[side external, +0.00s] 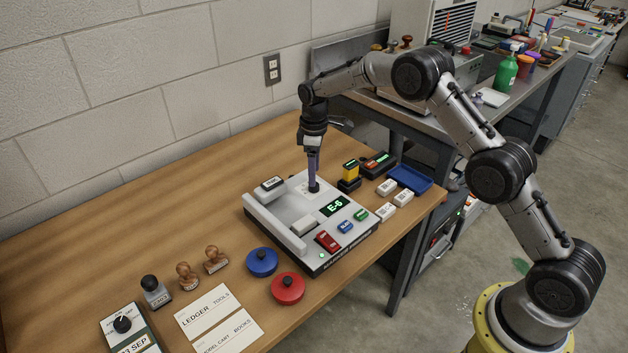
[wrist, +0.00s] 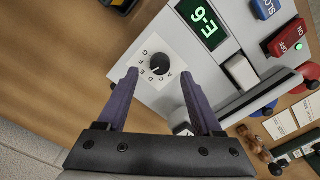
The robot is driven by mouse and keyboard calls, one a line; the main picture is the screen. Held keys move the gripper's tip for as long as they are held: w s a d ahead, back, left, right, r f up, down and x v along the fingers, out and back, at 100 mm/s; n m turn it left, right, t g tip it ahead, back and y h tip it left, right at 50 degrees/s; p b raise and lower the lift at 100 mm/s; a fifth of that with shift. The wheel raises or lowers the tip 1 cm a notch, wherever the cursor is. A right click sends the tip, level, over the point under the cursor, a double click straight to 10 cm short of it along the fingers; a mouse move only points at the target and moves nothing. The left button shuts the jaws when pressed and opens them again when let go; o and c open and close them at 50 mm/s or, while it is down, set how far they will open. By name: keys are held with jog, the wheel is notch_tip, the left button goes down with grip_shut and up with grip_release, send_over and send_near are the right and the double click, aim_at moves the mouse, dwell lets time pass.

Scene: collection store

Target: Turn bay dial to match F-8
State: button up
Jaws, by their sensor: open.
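The bay dial (wrist: 160,63) is a round black knob on a white lettered plate of the grey console (side external: 270,220). In the wrist view, letters including D, E, F and G ring it; its exact pointer setting is hard to read. The console's green display (side external: 335,205) reads E-6, and it also shows in the wrist view (wrist: 205,25). My gripper (side external: 313,184) points down over the dial. In the wrist view its purple fingers (wrist: 160,74) are open, one on each side of the dial. Contact with the knob cannot be told.
Blue (side external: 261,262) and red (side external: 288,288) round pads stand in front.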

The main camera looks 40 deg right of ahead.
jog(key=shift+f, duration=1.95)
jog(key=shift+c, duration=0.3)
grip_shut()
